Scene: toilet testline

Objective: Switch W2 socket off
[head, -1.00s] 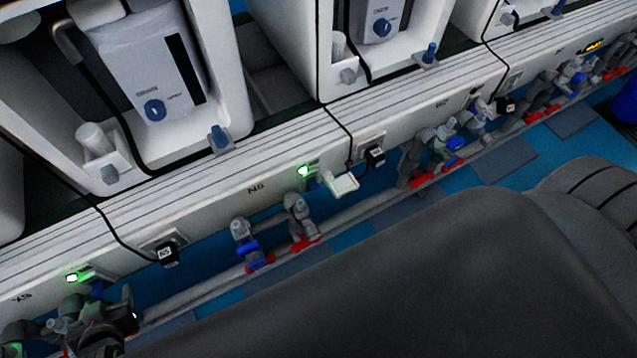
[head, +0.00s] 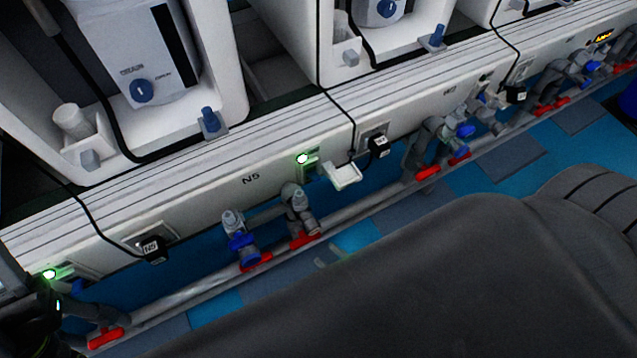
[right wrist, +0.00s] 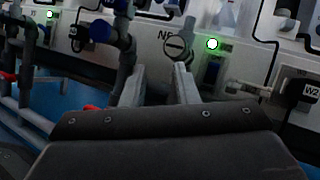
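The plug tagged W2 (right wrist: 300,92) sits in its outlet at the right of the right wrist view; the matching black plug in the head view (head: 378,146) has a tag too small to read. To its left is a switch unit with a lit green lamp (head: 303,159).
Grey pipes with red and blue valve handles (head: 240,243) run along the panel's foot. A small white tray (head: 342,174) juts out beside the lamp. Another plug (head: 152,249) and lit lamp (head: 48,273) are at the left. Blue floor lies in front.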

